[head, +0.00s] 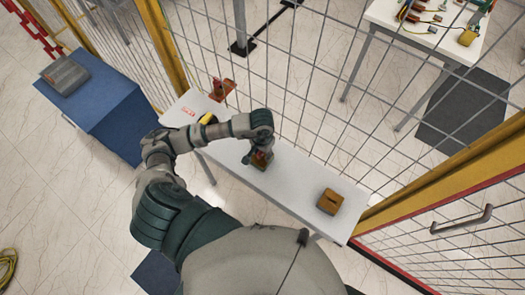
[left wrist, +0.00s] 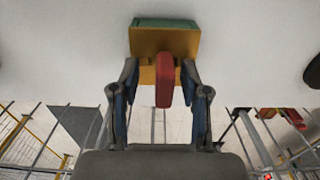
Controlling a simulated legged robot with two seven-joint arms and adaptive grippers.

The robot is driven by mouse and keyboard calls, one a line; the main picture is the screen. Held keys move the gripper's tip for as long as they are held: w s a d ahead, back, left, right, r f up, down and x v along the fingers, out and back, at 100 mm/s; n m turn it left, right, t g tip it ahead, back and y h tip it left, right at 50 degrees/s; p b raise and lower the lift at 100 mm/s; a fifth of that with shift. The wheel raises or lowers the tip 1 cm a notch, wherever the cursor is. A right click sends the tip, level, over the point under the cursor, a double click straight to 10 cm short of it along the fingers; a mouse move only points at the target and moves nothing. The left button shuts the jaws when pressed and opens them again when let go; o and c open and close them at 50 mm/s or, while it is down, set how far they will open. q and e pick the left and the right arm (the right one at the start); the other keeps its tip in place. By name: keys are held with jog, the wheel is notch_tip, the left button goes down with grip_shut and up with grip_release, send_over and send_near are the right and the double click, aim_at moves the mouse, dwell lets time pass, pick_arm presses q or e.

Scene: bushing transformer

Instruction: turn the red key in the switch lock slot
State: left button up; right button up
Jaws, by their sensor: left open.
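The red key (left wrist: 165,80) stands out from the yellow face of a small switch lock box (left wrist: 146,68) with a green side (left wrist: 165,23) in the left wrist view. My left gripper (left wrist: 161,88) is open, with one finger on each side of the key and a gap to each. The slot itself is hidden behind the key. In the head view my left gripper (head: 258,152) is low over the white table, at the box (head: 260,159), which it partly covers. My right gripper is not in view.
A second orange-brown box (head: 330,201) sits on the right part of the white table (head: 292,187). A red-brown object (head: 222,89) and a yellow-black item (head: 206,118) are at the far left end. A wire fence (head: 300,75) runs close behind the table.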

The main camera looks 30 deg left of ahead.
pick_arm(q)
jog(key=shift+a+f, duration=0.1)
jog(key=shift+a, duration=0.2)
grip_shut()
jog(key=shift+d+n+b, duration=0.1)
jog(key=shift+n+b, duration=0.2)
jog(key=shift+n, duration=0.2)
jog(key=n+b, duration=0.1)
jog(key=n, duration=0.1)
jog(key=shift+f+n, duration=0.1)
jog(key=shift+n, duration=1.2)
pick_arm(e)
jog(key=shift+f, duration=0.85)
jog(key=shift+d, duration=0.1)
